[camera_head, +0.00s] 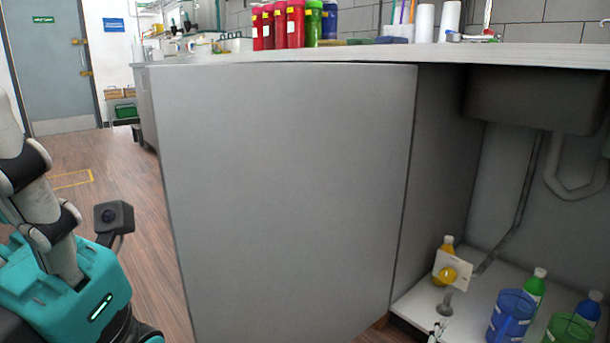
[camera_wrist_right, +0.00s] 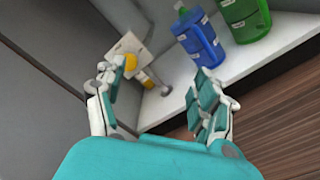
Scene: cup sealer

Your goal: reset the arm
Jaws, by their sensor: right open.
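My right gripper (camera_wrist_right: 160,98) is open in the right wrist view, its two jointed fingers spread wide with nothing between the fingertips. Past it is a white shelf under the counter. In the head view my left arm (camera_head: 40,215) comes in at the left edge. The teal body of my left gripper (camera_head: 70,295) is low at the left, and its fingers are not visible. A small white and dark piece at the bottom edge may be a right fingertip, but I cannot be sure.
A grey cabinet door (camera_head: 285,190) fills the middle. A sink (camera_head: 535,98) and pipe hang above. Floor is clear at left.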

